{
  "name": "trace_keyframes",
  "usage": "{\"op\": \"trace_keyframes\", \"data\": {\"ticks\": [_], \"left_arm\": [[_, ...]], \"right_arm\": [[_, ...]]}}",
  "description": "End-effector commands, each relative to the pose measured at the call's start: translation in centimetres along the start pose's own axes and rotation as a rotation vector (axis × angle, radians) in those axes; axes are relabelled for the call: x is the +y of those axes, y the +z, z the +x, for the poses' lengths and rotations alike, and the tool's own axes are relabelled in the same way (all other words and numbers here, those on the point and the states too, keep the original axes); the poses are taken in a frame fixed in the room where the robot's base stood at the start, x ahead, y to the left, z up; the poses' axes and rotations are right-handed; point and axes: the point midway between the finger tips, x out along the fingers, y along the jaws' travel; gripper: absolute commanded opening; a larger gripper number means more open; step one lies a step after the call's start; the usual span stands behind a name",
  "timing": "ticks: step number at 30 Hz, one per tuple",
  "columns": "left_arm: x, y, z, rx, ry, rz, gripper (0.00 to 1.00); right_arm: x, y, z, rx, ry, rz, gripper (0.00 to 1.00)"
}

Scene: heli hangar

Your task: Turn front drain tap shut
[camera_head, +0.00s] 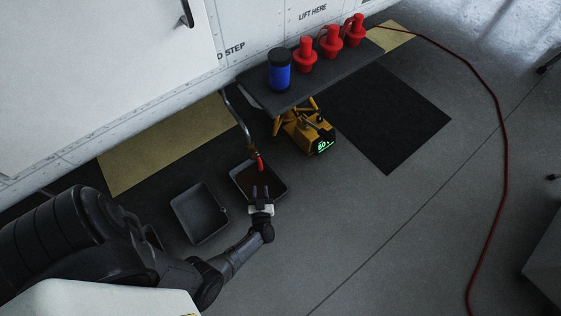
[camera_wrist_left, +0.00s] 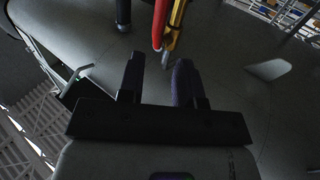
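The drain tap has a red lever (camera_head: 260,163) at the lower end of a bent metal pipe (camera_head: 238,115) hanging from the white hull. In the left wrist view the red lever (camera_wrist_left: 159,24) hangs beside a brass-yellow part (camera_wrist_left: 174,25), past the fingertips. My left gripper (camera_head: 261,190) is just below the lever in the head view. In the wrist view the left gripper (camera_wrist_left: 158,72) has its two fingers apart with nothing held between them. The lever appears clear of both fingers. My right gripper is not in view.
A dark drip tray (camera_head: 281,196) lies under the tap, with another empty tray (camera_head: 200,213) to its left. A yellow device (camera_head: 305,128) with a green display stands under a dark shelf (camera_head: 262,101), which carries a blue can (camera_head: 279,76) and red plugs (camera_head: 305,55).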

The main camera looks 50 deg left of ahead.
Motion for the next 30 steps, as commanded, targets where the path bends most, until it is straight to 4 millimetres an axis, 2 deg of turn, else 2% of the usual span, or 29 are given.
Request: {"op": "trace_keyframes", "data": {"ticks": [5,15,21,30], "left_arm": [[-0.2,0.2,1.7,0.008,-0.013,0.002,0.32],[-0.2,0.3,8.0,0.008,-0.011,0.002,0.32],[-0.2,0.2,11.0,0.007,-0.011,0.001,0.32],[-0.2,0.0,13.3,0.005,-0.01,0.002,0.32]], "right_arm": [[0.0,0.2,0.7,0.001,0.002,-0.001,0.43],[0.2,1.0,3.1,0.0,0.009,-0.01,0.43],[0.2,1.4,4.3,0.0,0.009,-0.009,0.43],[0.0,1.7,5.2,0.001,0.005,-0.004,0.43]]}}
